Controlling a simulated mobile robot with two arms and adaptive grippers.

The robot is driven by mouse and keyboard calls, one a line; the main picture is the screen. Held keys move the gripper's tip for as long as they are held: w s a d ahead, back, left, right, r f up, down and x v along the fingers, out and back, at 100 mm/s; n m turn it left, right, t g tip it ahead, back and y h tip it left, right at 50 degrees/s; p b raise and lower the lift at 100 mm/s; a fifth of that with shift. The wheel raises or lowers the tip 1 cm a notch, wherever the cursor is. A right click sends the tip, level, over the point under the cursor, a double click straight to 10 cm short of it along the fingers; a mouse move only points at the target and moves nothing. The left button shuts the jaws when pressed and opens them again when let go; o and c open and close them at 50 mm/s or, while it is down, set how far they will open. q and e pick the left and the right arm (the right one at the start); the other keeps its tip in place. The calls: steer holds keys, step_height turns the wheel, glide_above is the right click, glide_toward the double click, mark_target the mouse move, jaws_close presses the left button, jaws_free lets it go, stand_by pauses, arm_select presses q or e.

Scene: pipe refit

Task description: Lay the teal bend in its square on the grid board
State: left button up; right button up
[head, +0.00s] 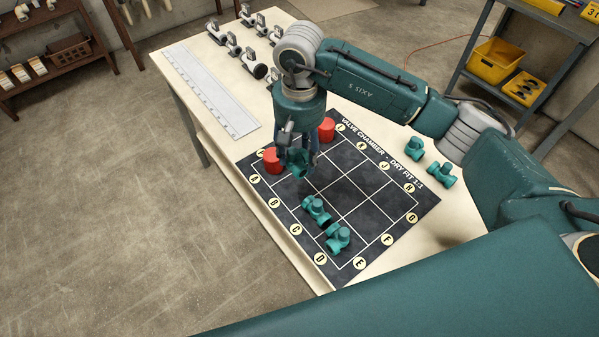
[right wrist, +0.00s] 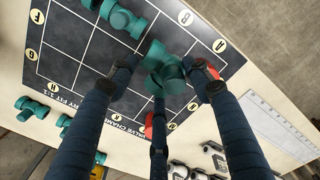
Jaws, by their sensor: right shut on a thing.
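The teal bend (head: 297,164) is between the fingers of my right gripper (head: 299,160), which is shut on it; fingers partly cover it. In the right wrist view the bend (right wrist: 163,72) shows at the fingertips. It is over the upper-left part of the dark grid board (head: 385,207), between two red pieces; I cannot tell whether it touches the board. Two other teal fittings, one (head: 317,208) and another (head: 339,239), lie in squares nearer the board's lower edge. My left gripper is not in view.
One red piece (head: 272,161) stands left of the gripper, another red piece (head: 326,130) behind it. Two teal fittings (head: 415,147) (head: 442,174) lie on the table right of the board. A ruler (head: 211,90) and several grey valves (head: 233,45) lie farther back. The board's middle squares are clear.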

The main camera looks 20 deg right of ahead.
mark_target(299, 168)
step_height(299, 168, down, 6)
steer(key=shift+r+p, duration=0.2)
steer(key=shift+p, duration=0.3)
steer(key=shift+f, duration=0.2)
step_height(299, 168, down, 3)
steer(key=shift+f+p, duration=0.2)
steer(key=shift+p, duration=0.4)
steer(key=shift+f, duration=0.3)
steer(key=shift+f+b, duration=0.2)
steer(key=shift+b, duration=0.15)
steer(key=o, duration=0.9)
steer(key=shift+r, duration=0.1)
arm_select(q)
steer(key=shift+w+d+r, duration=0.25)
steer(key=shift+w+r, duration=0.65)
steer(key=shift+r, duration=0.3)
